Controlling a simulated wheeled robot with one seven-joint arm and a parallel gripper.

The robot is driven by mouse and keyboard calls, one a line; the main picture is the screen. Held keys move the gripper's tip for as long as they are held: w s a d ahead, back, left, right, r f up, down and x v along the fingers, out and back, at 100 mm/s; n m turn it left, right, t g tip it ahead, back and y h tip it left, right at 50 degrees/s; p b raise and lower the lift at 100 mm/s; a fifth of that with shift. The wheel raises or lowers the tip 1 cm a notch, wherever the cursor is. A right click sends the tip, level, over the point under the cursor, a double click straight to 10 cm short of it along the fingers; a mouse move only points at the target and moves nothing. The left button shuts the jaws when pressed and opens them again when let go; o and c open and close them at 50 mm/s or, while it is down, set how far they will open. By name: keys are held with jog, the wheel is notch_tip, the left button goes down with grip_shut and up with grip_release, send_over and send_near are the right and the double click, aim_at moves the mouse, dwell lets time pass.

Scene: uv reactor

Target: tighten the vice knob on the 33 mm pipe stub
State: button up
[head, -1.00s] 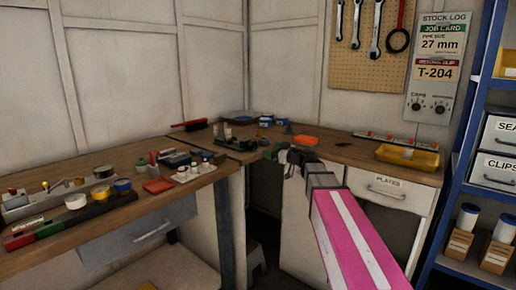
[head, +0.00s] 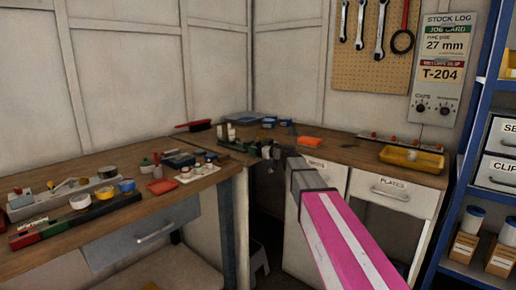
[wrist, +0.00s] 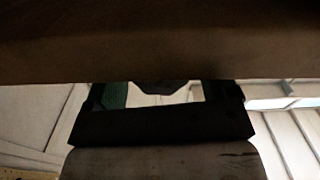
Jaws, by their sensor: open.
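My gripper (head: 266,152) is at the front edge of the bench corner, small and dark in the head view. In the wrist view its dark jaws (wrist: 165,95) are open, with a pale gap between them and nothing clearly held. A dark fixture (head: 238,146), which looks like the vice, sits on the corner just left of my gripper. Pale upright cylinders (head: 226,133) stand at it; I cannot tell which is the 33 mm pipe stub. The vice knob cannot be made out. I cannot tell whether my gripper touches the fixture.
A brown surface (wrist: 160,40) fills the top of the wrist view, very close. The left bench (head: 150,205) holds colored jars and small parts. An orange tray (head: 309,145) and a yellow tray (head: 412,158) lie on the right bench. A blue shelf rack (head: 467,140) stands at right.

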jog(key=c, duration=0.9)
jog(key=shift+m, duration=1.6)
jog(key=o, duration=0.9)
jog(key=v, duration=1)
jog(key=shift+s+d, duration=0.3)
